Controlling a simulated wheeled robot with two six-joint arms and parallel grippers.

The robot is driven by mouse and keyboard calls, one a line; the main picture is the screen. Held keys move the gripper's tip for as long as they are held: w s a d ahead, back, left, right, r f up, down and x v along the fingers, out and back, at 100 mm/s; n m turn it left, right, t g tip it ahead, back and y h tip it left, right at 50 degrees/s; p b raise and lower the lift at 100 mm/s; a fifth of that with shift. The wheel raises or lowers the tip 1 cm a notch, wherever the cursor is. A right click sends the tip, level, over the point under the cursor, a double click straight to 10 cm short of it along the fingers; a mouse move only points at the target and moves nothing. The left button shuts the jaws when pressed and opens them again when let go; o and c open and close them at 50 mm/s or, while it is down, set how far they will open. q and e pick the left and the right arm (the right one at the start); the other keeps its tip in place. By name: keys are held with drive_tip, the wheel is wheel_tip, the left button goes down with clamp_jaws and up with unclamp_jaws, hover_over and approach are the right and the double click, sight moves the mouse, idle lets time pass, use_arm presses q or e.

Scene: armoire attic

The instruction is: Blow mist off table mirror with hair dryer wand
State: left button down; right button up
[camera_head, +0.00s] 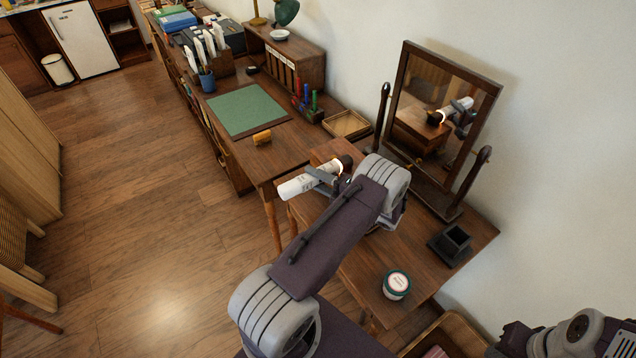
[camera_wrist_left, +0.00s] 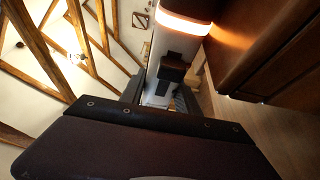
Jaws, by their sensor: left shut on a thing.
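The table mirror (camera_head: 430,130) stands on the small wooden table, tilted in a dark frame between two posts. Its glass reflects the wand and my arm; I see no clear mist on it. The hair dryer wand (camera_head: 298,186) is a white cylinder with a dark end, held left of the mirror and apart from it. My left gripper (camera_head: 326,177) is shut around the wand. In the left wrist view the wand (camera_wrist_left: 178,48) shows a glowing orange-white ring. My right gripper (camera_head: 514,340) is partly in view at the bottom right, its jaws unclear.
A white jar (camera_head: 396,285) and a dark square holder (camera_head: 451,244) stand on the small table (camera_head: 385,247). A shallow tray (camera_head: 347,125) lies beyond. The desk with a green mat (camera_head: 248,110) adjoins at the left. Open floor lies further left.

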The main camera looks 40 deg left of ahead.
use_arm(q)
drive_tip(key=shift+w+a, duration=0.1)
drive_tip(key=shift+a, duration=0.15)
drive_tip(key=shift+d+r+p, duration=0.3)
drive_tip(key=shift+r+p, duration=0.2)
drive_tip(key=shift+r, duration=0.05)
drive_tip(key=s+d+r+p, duration=0.1)
drive_tip(key=d+r+p, duration=0.3)
drive_tip(key=r+p, duration=0.1)
drive_tip(key=shift+s+d, duration=0.15)
drive_tip(key=shift+s, duration=0.05)
drive_tip(key=shift+s+a+p, duration=0.25)
drive_tip(key=shift+s+p, duration=0.3)
drive_tip(key=shift+s, duration=0.25)
drive_tip(key=shift+s+a+p, duration=0.25)
drive_tip(key=shift+s+p, duration=0.3)
drive_tip(key=shift+s, duration=0.25)
drive_tip(key=shift+s+a+p, duration=0.25)
drive_tip(key=shift+s+p, duration=0.3)
drive_tip(key=shift+s, duration=0.25)
